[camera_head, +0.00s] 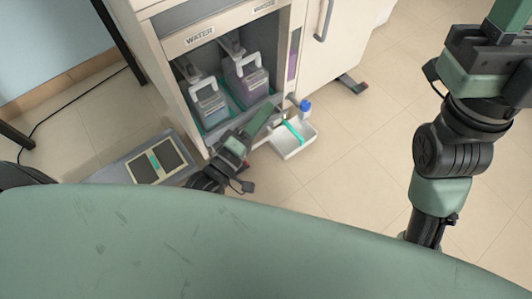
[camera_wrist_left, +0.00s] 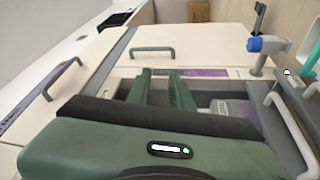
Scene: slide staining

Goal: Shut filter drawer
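A white tray-like drawer (camera_head: 293,138) with a teal strip across it juts out at the foot of the cabinet's right side, and I take it for the filter drawer. It stands open over the floor. My left gripper (camera_head: 264,113) is just left of it, in front of the cabinet's open bay. In the left wrist view its two green fingers (camera_wrist_left: 161,78) are apart with nothing between them. My right gripper (camera_head: 510,12) is at the top right edge of the head view, cut off, so its fingers cannot be judged.
A blue-capped tap (camera_head: 305,105) sits above the drawer and also shows in the left wrist view (camera_wrist_left: 268,45). The bay labelled WATER holds two handled containers (camera_head: 209,105) (camera_head: 246,77). A grey floor panel (camera_head: 156,161) lies left. Floor right of the drawer is clear.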

